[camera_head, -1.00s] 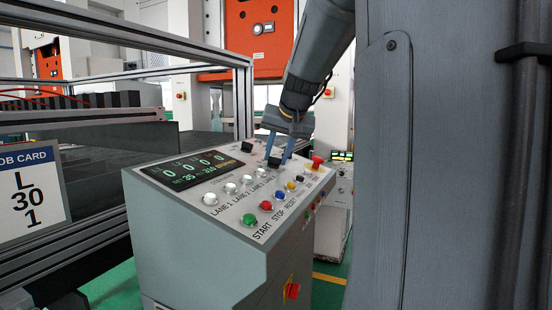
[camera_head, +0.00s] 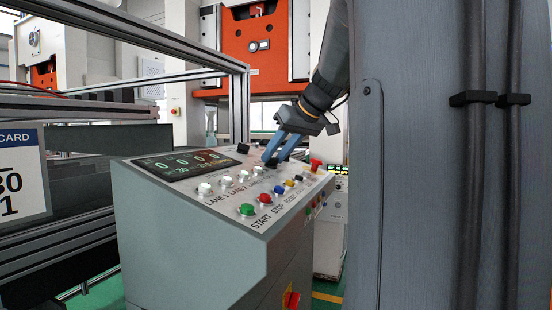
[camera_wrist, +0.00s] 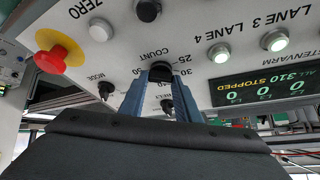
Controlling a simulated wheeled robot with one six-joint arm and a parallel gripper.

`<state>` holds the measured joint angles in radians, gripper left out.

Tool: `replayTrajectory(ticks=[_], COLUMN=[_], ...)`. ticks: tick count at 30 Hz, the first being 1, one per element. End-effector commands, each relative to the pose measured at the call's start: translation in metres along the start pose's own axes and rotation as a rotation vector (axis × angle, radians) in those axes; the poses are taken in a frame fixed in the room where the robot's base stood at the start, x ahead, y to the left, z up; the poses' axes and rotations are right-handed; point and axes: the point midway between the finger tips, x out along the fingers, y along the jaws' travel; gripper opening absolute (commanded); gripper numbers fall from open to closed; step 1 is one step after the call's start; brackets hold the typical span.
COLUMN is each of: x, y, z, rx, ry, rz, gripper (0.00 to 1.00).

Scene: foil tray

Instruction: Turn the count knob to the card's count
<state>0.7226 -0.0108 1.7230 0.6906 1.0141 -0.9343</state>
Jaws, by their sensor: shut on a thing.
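My gripper (camera_head: 277,157) has its two blue fingers down on the sloped panel of the grey console (camera_head: 180,235). In the wrist view my gripper (camera_wrist: 160,82) is shut on the black count knob (camera_wrist: 160,71), one finger on each side. The job card (camera_head: 20,178) is cut off at the left of the head view; 30 and 1 are legible.
A red mushroom button on yellow (camera_wrist: 52,58), a white zero button (camera_wrist: 100,30) and a black mode knob (camera_wrist: 105,90) are near the fingers. Lit white lane buttons (camera_head: 205,188) and coloured push buttons (camera_head: 247,209) line the panel. A metal rail frame (camera_head: 238,110) stands behind.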

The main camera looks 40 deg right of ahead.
Motion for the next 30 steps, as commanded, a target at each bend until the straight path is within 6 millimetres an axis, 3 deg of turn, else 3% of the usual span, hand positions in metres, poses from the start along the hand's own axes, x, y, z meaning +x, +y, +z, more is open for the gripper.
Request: replayTrajectory(ticks=[13,14,16,26,30], x=[0.0,0.0,0.0,-0.002,-0.014], y=[0.0,0.0,0.0,0.0,0.001], z=[0.0,0.0,0.0,0.0,-0.001], rx=[-0.007,-0.007,-0.007,-0.006,-0.007], ry=[0.001,0.0,0.0,0.0,0.002], rz=[-0.003,-0.003,-0.003,-0.003,-0.001], gripper=[0.07,0.35,0.47,0.48,0.48])
